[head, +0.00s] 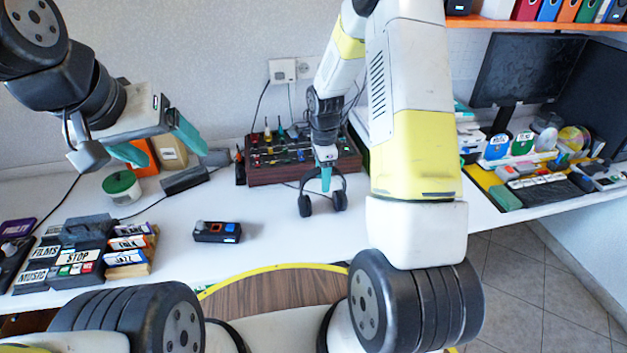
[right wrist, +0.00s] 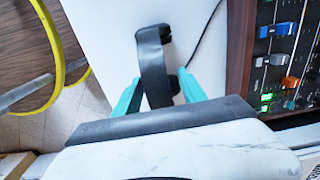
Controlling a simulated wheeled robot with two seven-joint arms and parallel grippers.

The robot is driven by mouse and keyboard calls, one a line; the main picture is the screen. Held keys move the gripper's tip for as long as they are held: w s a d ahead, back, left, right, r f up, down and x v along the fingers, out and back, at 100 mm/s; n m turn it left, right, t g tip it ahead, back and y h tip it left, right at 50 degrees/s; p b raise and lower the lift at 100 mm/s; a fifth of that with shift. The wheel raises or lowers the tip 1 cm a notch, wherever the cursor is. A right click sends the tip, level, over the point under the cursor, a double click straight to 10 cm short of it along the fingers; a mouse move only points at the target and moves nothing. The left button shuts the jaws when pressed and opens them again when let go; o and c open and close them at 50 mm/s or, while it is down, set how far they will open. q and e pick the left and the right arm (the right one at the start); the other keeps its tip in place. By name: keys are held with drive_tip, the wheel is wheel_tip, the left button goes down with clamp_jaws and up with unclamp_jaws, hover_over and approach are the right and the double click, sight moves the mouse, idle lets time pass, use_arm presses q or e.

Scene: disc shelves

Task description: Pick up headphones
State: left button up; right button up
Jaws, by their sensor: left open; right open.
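The black headphones (head: 340,201) stand on the white table in front of the mixer, ear cups down and headband up. In the right wrist view the headband (right wrist: 153,60) lies between the two teal fingers of my right gripper (right wrist: 160,98). The fingers are open, one on each side of the band, with a gap visible at least on the left. My right gripper (head: 326,178) is at the top of the headphones in the head view. My left gripper (head: 160,148) is open and empty above the left part of the table, far from the headphones.
A mixer (head: 290,172) with a wooden case stands right behind the headphones. A small black device (head: 217,232) lies to the left on the table (head: 275,225). Labelled blocks (head: 80,257) crowd the far left. A monitor (head: 528,68) and discs stand at the right.

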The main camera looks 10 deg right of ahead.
drive_tip(key=shift+f, duration=0.1)
clamp_jaws()
idle(1.4)
